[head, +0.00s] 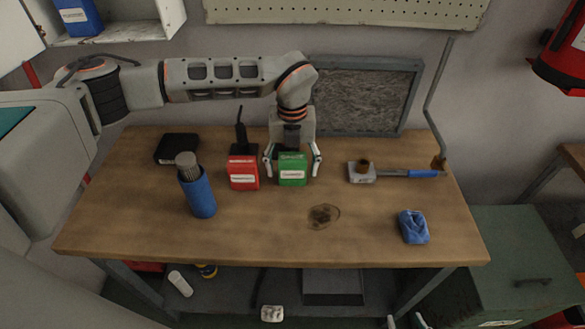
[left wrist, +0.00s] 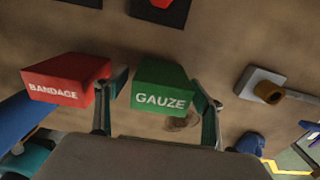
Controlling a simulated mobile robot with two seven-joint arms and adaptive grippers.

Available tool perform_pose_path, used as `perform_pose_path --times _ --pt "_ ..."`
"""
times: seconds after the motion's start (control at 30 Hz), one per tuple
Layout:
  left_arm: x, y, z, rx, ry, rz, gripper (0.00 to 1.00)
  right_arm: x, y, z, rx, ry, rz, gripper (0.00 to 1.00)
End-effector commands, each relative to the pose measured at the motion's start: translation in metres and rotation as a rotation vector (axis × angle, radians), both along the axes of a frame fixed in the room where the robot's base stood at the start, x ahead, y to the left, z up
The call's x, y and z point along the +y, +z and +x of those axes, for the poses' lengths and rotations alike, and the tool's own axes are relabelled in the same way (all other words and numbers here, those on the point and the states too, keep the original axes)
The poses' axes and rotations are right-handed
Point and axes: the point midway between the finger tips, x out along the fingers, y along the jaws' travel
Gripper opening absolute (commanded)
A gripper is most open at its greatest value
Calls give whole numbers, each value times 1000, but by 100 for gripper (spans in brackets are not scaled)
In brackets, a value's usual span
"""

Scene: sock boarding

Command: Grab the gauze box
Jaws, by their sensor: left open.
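The green gauze box (head: 292,170) stands upright on the wooden table (head: 260,240), near its middle. Its label reads GAUZE in the left wrist view (left wrist: 163,88). My left gripper (head: 292,165) is over the box from above, with one finger on each side of it. In the left wrist view my left gripper (left wrist: 158,110) has its fingers spread around the box, the left finger between it and the red bandage box (left wrist: 68,80). I cannot tell whether the fingers touch the gauze box.
The red bandage box (head: 243,172) stands close to the left of the gauze box. A blue bottle (head: 201,196) and a black case (head: 177,148) are further left.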

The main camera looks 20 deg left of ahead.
Motion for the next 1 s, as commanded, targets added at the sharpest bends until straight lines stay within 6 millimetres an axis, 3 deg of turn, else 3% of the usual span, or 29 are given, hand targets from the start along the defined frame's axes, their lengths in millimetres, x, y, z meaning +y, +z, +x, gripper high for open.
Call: perform_pose_path --times 0.13,0.4,0.57,0.6,1.0 --pt "-1 -16 0 0 -1 -1 68 0 0 1 -1 0 1 40" --pt "-1 -18 1 -2 -1 0 68 0 2 2 -5 0 1 40" --pt "-1 -18 1 -1 -1 -1 29 1 3 3 -8 -1 3 40" --pt "-1 -18 1 -1 -1 -1 26 1 3 3 -8 -1 2 40" --pt "-1 -14 1 -3 -1 -1 26 1 4 4 -9 -1 3 40"
